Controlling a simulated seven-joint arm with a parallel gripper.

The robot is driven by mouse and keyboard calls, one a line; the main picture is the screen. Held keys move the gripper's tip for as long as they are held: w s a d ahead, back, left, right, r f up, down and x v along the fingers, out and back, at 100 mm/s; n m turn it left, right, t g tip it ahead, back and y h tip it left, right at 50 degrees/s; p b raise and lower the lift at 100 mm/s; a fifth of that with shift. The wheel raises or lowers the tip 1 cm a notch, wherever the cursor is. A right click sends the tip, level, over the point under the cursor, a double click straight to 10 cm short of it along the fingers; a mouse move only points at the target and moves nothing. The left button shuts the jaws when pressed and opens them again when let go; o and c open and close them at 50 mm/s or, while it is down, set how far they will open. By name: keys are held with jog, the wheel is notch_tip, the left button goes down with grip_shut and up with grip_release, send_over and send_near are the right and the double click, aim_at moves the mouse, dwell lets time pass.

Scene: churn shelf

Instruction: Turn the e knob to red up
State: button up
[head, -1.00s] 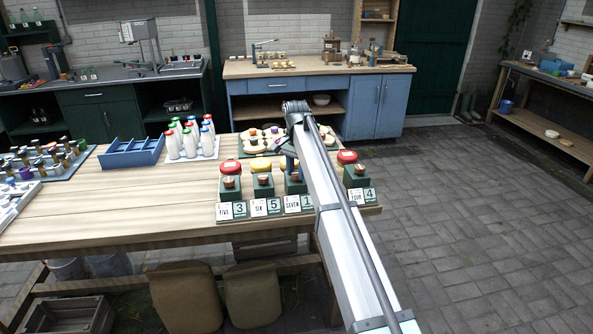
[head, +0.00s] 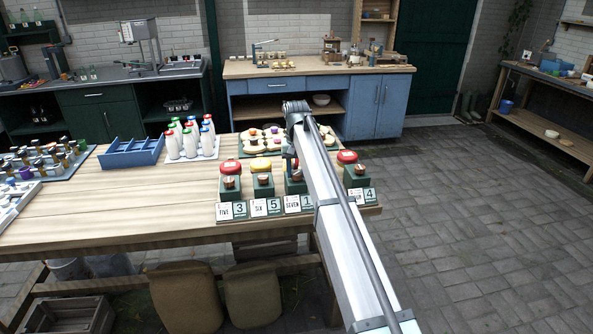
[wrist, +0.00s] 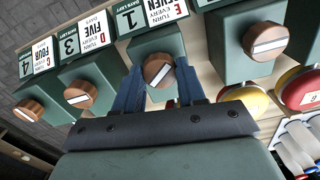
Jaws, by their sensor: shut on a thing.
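The e knob (wrist: 158,70) is a round wooden cap with a pale bar across its face, on a green block. Its label (wrist: 150,12) reads E, turn every seven, with a 1 for days left. In the wrist view the bar lies at a slant, and I see no red mark on the cap. My gripper (wrist: 158,88) is shut on the knob, one blue-grey finger on each side of it.
Similar blocks with wooden knobs stand on both sides, labelled five (head: 230,188), six (head: 263,186) and four (head: 357,177). White bottles (head: 190,142) and a blue divided tray (head: 131,153) are further left.

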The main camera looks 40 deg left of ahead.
aim_at(297, 173)
jog(key=n, duration=0.5)
jog(key=shift+n, duration=0.3)
jog(key=n, duration=0.4)
jog(key=shift+n, duration=0.4)
jog(key=o, duration=1.1)
jog(key=shift+c, duration=0.2)
jog(key=shift+r, duration=0.1)
notch_tip(297, 173, up, 14)
jog(key=shift+f, duration=0.2)
